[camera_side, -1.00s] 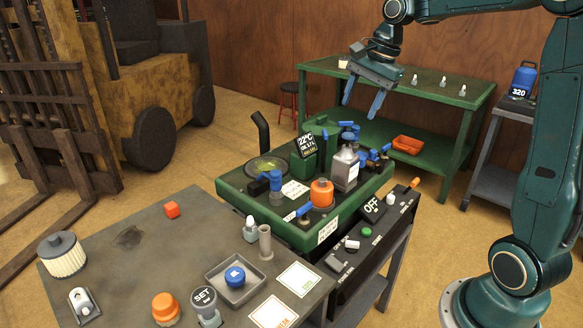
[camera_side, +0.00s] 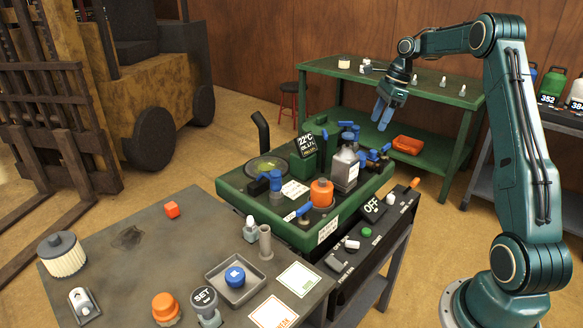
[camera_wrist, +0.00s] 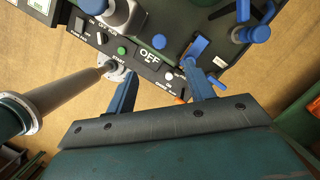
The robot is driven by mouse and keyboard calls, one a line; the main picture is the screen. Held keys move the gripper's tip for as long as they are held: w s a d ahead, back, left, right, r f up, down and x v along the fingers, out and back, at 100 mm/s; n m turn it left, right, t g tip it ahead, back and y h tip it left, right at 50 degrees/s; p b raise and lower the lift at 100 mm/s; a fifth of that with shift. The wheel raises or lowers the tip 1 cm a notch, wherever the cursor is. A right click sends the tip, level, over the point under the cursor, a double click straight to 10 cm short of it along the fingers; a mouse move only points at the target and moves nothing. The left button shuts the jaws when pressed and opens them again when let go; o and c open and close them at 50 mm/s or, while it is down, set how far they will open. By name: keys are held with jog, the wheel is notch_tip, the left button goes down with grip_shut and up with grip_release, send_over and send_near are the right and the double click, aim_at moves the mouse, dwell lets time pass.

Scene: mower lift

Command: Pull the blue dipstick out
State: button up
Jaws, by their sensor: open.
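Several blue-handled parts stand on the green mower deck (camera_side: 240,200). They include a blue lever-like part (camera_side: 372,155) at its right end, a group of blue parts (camera_side: 348,132) behind the grey bottle, and a small blue handle (camera_side: 303,211) by the orange cap. I cannot tell for sure which is the dipstick. My gripper (camera_side: 384,117) is open and empty, held in the air beyond the deck's right end, fingers pointing down. In the wrist view my gripper (camera_wrist: 160,88) frames the panel edge, and a blue handle (camera_wrist: 197,47) lies just ahead of the right finger.
A control panel with an OFF display (camera_side: 373,205) runs along the deck's front side. The grey bottle (camera_side: 345,170) and orange cap (camera_side: 321,191) stand on the deck. A green bench (camera_side: 440,90) with an orange tray (camera_side: 407,145) is behind. A grey table (camera_side: 130,270) is at front left.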

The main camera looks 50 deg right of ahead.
aim_at(362, 157)
jog(key=shift+a+f, duration=0.1)
jog(key=shift+f, duration=0.1)
jog(key=shift+x, duration=6.7)
jog(key=shift+c, duration=0.2)
jog(key=c, duration=1)
jog(key=shift+r, duration=0.25)
jog(key=shift+r, duration=1.3)
jog(key=shift+r, duration=0.15)
notch_tip(362, 157, up, 13)
